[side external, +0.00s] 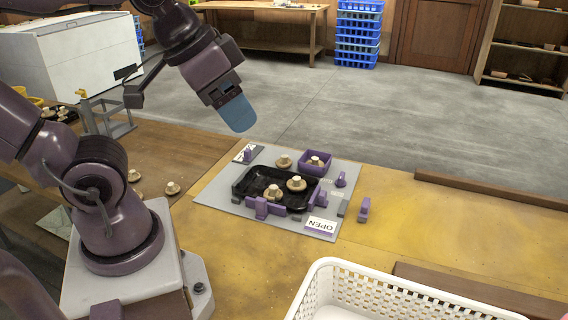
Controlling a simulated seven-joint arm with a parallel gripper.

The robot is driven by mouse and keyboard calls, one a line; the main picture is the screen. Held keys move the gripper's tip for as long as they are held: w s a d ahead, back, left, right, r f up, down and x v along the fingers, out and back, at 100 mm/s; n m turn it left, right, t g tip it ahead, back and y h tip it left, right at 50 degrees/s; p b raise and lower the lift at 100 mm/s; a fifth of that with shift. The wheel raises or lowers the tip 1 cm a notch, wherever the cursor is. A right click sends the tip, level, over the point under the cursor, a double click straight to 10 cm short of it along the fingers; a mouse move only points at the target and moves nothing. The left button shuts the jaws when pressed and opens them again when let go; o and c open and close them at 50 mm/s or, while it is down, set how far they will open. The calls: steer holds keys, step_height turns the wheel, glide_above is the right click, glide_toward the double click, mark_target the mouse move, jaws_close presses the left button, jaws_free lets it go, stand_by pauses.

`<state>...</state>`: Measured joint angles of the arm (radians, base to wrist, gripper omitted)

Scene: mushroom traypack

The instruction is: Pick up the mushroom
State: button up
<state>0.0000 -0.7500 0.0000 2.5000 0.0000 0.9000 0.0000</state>
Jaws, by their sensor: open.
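My gripper (238,113) with blue fingers hangs in the air above and behind the grey board, apart from everything. It is open and empty. Several tan mushrooms are in view. Two, a left one (273,191) and a right one (296,183), are in the black tray (247,177). One mushroom (284,161) stands at the back, near the tray's far edge. Another mushroom (316,161) is in the small purple box (327,170). Two more mushrooms (172,187) and (134,175) lie on the brown table to the left. I cannot tell which mushroom the task means.
The grey board (222,205) carries purple clamps (262,208) and an "OPEN" label (320,225). A purple piece (364,209) stands right of it. A white basket (336,272) is at the front right. Wooden strips (490,190) edge the table. The yellowish tabletop right of the board is mostly clear.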

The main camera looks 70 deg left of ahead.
step_height(320, 180, down, 2)
steer(key=w+a+n+g, duration=0.1)
steer(key=a, duration=0.1)
steer(key=n+g, duration=0.5)
steer(key=n, duration=1.7)
glide_above(285, 156)
step_height(285, 156, down, 20)
steer(key=f, duration=0.7)
steer(key=shift+a, duration=0.35)
steer(key=shift+d+f, duration=0.15)
steer(key=shift+f, duration=1.15)
steer(key=shift+d+f, duration=0.1)
steer(key=shift+f, duration=1.2)
steer(key=c, duration=0.4)
